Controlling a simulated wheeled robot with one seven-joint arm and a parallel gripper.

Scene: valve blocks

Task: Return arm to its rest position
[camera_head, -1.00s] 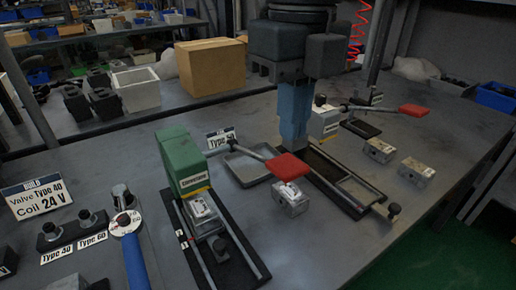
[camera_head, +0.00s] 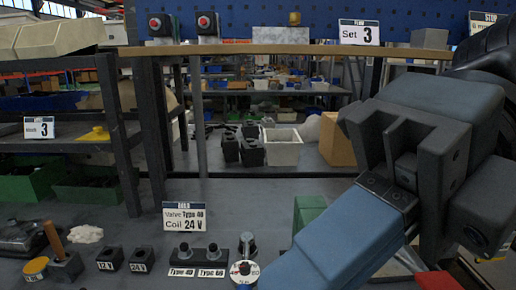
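My gripper (camera_head: 315,260) is close to the camera in the lower right, with a dark body and blue fingers pointing down and left. I see the fingers side-on as one blue shape, so their gap is hidden. Nothing shows held in the visible part. My dark arm reaches in from the right edge. The gripper covers much of the right side of the bench; only a bit of the green block (camera_head: 308,212) and a red handle end (camera_head: 438,281) show around it.
The bench (camera_head: 270,195) holds a "Valve Type 40, Coil 24 V" sign (camera_head: 184,216), a black stand (camera_head: 197,258) with Type 40 and Type 60 labels, and two small black blocks (camera_head: 126,260). Shelves with bins stand left. A wooden shelf (camera_head: 290,49) crosses the upper view.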

